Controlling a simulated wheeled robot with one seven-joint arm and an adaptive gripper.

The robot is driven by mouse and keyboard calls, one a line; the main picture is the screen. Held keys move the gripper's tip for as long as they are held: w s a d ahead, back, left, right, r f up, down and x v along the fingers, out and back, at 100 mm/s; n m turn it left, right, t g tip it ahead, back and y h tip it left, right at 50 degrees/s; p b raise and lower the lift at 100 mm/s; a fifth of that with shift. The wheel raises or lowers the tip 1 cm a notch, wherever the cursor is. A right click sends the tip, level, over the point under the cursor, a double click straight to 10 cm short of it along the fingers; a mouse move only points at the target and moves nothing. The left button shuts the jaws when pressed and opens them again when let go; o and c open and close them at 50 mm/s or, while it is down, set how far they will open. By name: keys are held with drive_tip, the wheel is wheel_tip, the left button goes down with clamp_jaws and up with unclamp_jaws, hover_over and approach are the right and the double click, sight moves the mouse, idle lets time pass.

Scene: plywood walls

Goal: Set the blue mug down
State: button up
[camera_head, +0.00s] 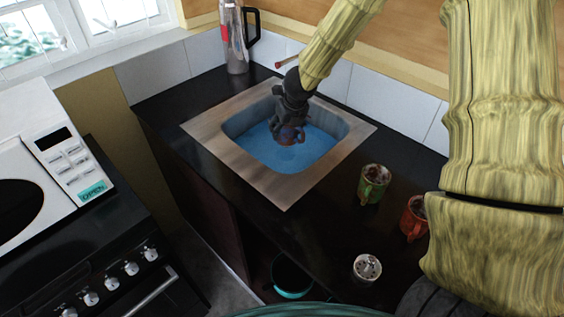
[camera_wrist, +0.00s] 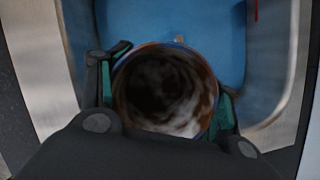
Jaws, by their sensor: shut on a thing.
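The blue mug (camera_head: 288,135) is in my gripper (camera_head: 285,124), over the sink basin with a blue bottom. In the wrist view the mug (camera_wrist: 165,90) is seen from above, with a dark, mottled inside and a blue and brownish rim. The fingers of my gripper (camera_wrist: 168,92) press on its left and right sides. The sink (camera_head: 305,158) shows below and around the mug; its blue bottom (camera_wrist: 170,20) also fills the upper part of the wrist view. I cannot tell whether the mug touches the sink bottom.
A green mug (camera_head: 373,184), a red mug (camera_head: 414,217) and a white mug (camera_head: 367,268) stand on the dark counter (camera_head: 320,225) right of the sink. A metal flask (camera_head: 235,40) stands behind the sink. A microwave (camera_head: 50,160) is at the left.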

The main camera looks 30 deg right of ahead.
wheel_tip(320, 180, down, 7)
drive_tip(key=b, duration=0.6)
drive_tip(key=shift+s+d+f, duration=0.1)
drive_tip(key=shift+s+f, duration=0.05)
wheel_tip(320, 180, down, 5)
drive_tip(key=b, duration=0.3)
drive_tip(key=shift+f+b, duration=0.85)
drive_tip(key=shift+f, duration=1.55)
drive_tip(key=o, duration=1.3)
drive_tip(key=shift+r, duration=0.1)
drive_tip(key=p+v, duration=0.3)
drive_tip(key=v, duration=0.9)
